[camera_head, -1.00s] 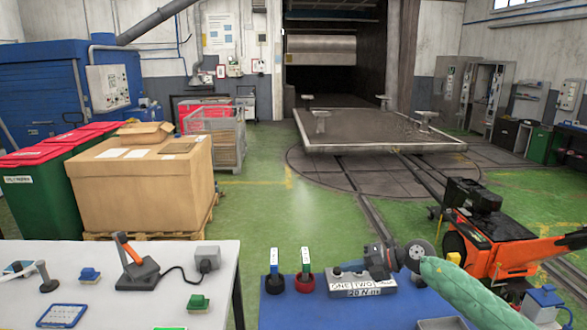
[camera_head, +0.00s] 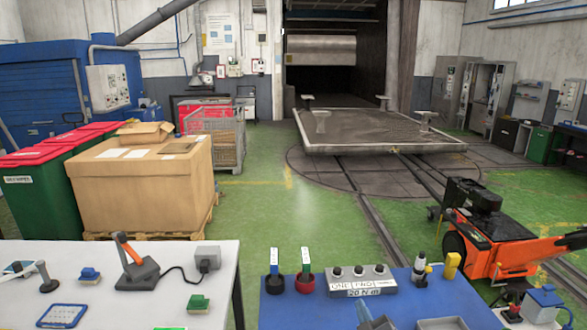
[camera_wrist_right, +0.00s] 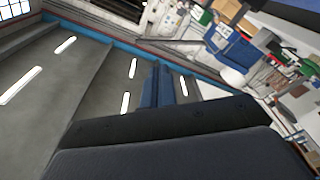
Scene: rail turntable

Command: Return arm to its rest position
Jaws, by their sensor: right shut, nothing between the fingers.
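My right gripper (camera_head: 365,312) shows only in part at the bottom edge of the head view, over the blue table (camera_head: 310,312). Its blue fingers are together with nothing between them. In the right wrist view the blue fingers (camera_wrist_right: 158,84) are side by side, beyond the dark gripper body. That view looks up at a tilt toward the ceiling lights and a wall. The rest of the right arm is outside the head view. My left gripper is not in view.
A grey box with knobs (camera_head: 361,281) stands on the blue table, beside black and red holders (camera_head: 305,284). A yellow block (camera_head: 452,264) stands to its right. A white table (camera_head: 230,280) is at left, an orange machine (camera_head: 490,250) at right. Green floor lies between.

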